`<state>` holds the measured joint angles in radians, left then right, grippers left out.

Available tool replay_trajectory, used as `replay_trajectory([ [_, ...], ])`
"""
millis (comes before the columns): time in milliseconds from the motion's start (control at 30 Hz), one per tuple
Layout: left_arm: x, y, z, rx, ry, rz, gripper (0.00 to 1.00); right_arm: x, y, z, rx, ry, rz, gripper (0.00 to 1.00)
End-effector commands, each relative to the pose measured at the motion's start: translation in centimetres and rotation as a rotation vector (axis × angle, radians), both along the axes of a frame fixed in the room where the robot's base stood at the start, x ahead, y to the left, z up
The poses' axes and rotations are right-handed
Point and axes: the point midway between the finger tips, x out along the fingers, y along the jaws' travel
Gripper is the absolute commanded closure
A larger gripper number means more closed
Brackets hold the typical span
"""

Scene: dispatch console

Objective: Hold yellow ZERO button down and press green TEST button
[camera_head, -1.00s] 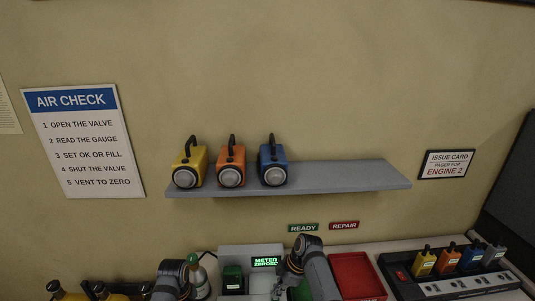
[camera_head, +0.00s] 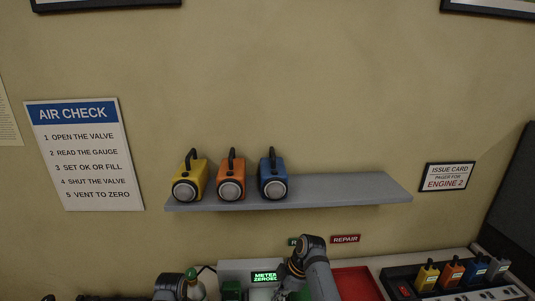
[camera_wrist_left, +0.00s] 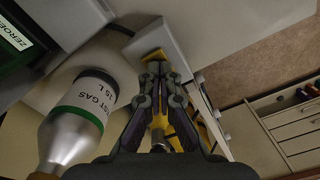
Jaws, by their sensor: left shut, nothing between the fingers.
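The meter (camera_head: 232,267) is a grey box at the bottom edge of the head view; its lit green screen (camera_head: 264,277) reads METER ZEROED. In the left wrist view, a yellow button (camera_wrist_left: 154,56) sits on a grey block (camera_wrist_left: 160,37). My left gripper (camera_wrist_left: 157,68) is shut and empty, its fingertips at the yellow button and seeming to touch it; how far the button is pressed is hidden. My right arm (camera_head: 314,264) bends down beside the meter, and its gripper is out of sight. I cannot make out the green TEST button.
A silver TEST GAS cylinder (camera_wrist_left: 80,125) stands close beside my left gripper. A red tray (camera_head: 357,284) and a pager rack (camera_head: 399,285) lie to the right. Lanterns stand on the wall shelf (camera_head: 340,190).

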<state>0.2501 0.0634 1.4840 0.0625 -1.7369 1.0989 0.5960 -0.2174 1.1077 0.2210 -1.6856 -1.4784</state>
Motion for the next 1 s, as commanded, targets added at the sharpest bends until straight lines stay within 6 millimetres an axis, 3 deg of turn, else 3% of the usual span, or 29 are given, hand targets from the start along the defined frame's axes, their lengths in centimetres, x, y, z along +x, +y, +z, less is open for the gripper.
replay_trajectory([
  [167,0.1,0.0,2.0,0.0,-0.004,0.0,1.0,0.0,0.0,0.8,0.0,0.0,0.0,1.0],
  [600,0.1,0.0,5.8,0.0,-0.003,0.0,1.0,0.0,0.0,0.6,0.0,0.0,0.0,1.0],
  [1000,0.1,0.0,6.4,0.0,-0.002,0.0,1.0,0.0,0.0,0.6,0.0,0.0,0.0,1.0],
])
